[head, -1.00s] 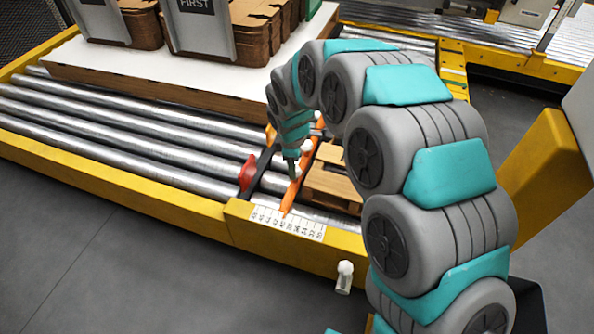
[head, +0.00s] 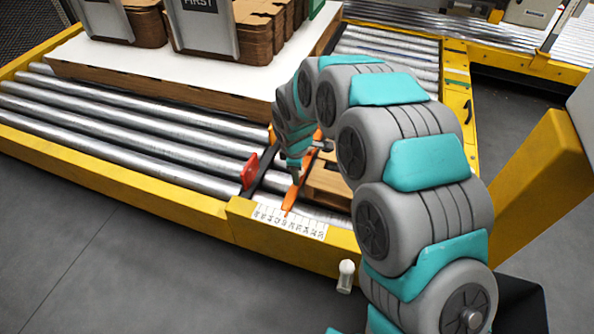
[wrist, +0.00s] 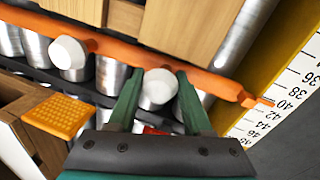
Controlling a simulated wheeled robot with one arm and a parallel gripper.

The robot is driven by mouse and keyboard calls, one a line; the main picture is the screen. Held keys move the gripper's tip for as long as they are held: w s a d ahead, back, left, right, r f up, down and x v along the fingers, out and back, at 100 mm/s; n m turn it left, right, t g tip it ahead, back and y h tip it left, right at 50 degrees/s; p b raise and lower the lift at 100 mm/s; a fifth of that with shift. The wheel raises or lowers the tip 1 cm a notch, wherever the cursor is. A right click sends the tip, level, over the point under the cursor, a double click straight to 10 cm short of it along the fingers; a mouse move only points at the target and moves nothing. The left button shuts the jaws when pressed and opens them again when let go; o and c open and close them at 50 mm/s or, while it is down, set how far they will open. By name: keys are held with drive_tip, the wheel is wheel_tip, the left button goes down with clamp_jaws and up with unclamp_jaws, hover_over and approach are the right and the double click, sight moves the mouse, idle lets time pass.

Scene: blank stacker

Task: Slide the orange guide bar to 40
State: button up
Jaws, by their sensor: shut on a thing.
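The orange guide bar (head: 291,194) lies across the rollers, its near end over the white number scale (head: 290,222). In the wrist view the bar (wrist: 205,78) runs across the picture, and its thin pointer tip (wrist: 267,102) is beside the scale (wrist: 285,98), close to the 40 mark. My gripper (wrist: 156,80) has its two green fingers on either side of a white knob (wrist: 158,88) on the bar and is shut on it. A second white knob (wrist: 68,53) is farther left on the bar. In the head view my gripper (head: 294,178) hides the knob.
A black rail with a red piece (head: 250,171) lies left of the bar. Brown wooden slats (head: 326,182) lie right of it. A yellow frame edge (head: 240,222) borders the rollers. Stacked cardboard (head: 255,35) stands on a white board behind. An orange pad (wrist: 57,116) shows at wrist-view left.

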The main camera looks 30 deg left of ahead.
clamp_jaws()
idle(0.8)
